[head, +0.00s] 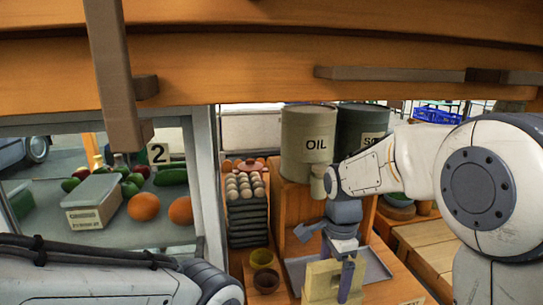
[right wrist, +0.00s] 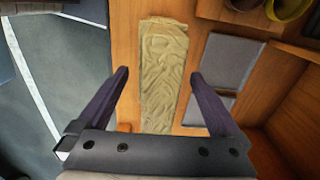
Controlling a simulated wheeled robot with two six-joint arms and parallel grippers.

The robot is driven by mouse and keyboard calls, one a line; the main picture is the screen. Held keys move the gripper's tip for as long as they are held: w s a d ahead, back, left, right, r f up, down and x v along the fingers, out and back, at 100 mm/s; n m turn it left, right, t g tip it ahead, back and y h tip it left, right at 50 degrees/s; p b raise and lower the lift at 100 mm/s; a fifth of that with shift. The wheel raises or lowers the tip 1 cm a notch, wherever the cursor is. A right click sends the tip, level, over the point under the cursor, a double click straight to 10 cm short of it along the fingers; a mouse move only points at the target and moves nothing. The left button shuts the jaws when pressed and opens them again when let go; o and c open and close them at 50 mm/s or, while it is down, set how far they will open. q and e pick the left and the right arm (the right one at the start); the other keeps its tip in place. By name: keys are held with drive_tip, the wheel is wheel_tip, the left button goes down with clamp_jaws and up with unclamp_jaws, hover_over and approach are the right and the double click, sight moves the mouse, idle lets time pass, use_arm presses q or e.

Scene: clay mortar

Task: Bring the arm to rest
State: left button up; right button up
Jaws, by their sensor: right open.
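My right arm reaches in from the right in the head view. My right gripper (head: 343,268) points down over the counter. In the right wrist view the right gripper (right wrist: 158,76) has its two dark purple fingers wide apart, with nothing gripped between them. A long yellowish clay-like slab (right wrist: 164,60) with a wrinkled surface lies on the wood beyond and between the fingers. It shows in the head view as a pale yellow block (head: 318,282), partly hidden by the gripper. My left arm shows at the lower left; its gripper is out of view.
A grey tray (head: 375,266) lies beside the gripper. Two small bowls (head: 264,260), stacked egg trays (head: 248,215) and an oil drum (head: 308,143) stand nearby. A wooden beam (head: 250,75) crosses above. Vegetables (head: 144,206) lie behind the left frame.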

sight(333, 283)
wheel_tip(333, 283, down, 3)
drive_tip(key=shift+s+f+p, duration=0.15)
drive_tip(key=shift+p, duration=0.25)
drive_tip(key=r, duration=0.3)
drive_tip(key=r+b, duration=0.1)
drive_tip(key=shift+s+d+r, duration=0.2)
drive_tip(key=shift+s+r, duration=0.1)
drive_tip(key=shift+s+d+r, duration=0.25)
drive_tip(key=shift+s+r, duration=0.05)
drive_tip(key=shift+s, duration=0.2)
